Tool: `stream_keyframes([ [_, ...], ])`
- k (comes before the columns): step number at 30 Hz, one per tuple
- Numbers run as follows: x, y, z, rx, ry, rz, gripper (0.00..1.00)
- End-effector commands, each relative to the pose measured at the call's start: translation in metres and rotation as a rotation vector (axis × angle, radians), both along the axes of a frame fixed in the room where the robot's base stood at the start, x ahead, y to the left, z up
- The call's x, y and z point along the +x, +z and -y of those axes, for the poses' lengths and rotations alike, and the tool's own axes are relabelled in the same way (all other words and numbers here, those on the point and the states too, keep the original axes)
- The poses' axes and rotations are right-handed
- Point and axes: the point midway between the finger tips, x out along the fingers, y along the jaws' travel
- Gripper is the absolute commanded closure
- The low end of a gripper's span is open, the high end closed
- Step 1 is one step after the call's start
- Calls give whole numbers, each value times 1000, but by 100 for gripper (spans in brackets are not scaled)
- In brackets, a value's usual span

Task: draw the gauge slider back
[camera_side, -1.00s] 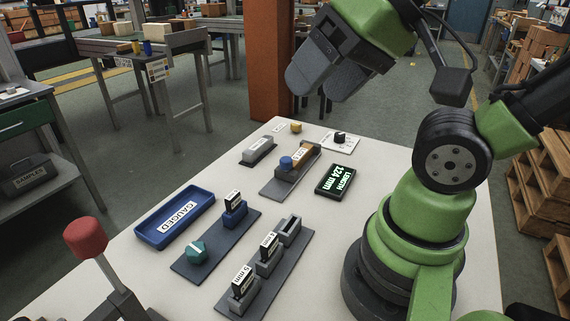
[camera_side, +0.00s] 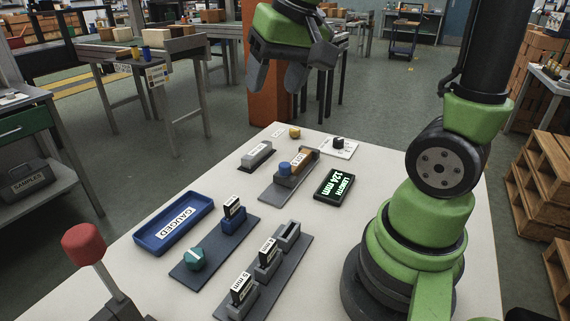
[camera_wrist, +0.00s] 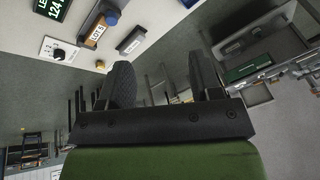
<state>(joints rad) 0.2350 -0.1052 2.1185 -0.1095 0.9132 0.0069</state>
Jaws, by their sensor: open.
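The gauge (camera_side: 268,190) is a grey base lying on the table. Its slider carries a blue knob (camera_side: 285,168), and an orange-brown labelled block (camera_side: 303,158) lies beside the knob. The blue knob also shows in the wrist view (camera_wrist: 112,17), next to the block labelled "LOT B" (camera_wrist: 96,33). A black display (camera_side: 334,187) reads "LENGTH 124 mm". My gripper (camera_side: 276,80) is open and empty, raised above and behind the table's far end, well apart from the gauge. In the wrist view its two fingers (camera_wrist: 163,85) are spread with nothing between them.
A blue tray marked "GAUGED" (camera_side: 150,241), a block rack (camera_side: 250,290), a teal knob (camera_side: 194,258) and a small grey labelled block (camera_side: 257,155) stand on the table. A white panel with a black dial (camera_side: 337,146) sits at the back. A red-topped lever (camera_side: 83,243) rises front left.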

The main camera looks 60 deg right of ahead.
Motion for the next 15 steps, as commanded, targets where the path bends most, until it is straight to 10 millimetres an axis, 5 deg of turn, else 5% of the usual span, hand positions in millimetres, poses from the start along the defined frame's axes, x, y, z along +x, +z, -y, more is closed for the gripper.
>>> stream_keyframes([
  [6, 43, -59, 63, 3, -119, -183, 42],
  [15, 55, -136, 123, 26, -213, -340, 42],
])
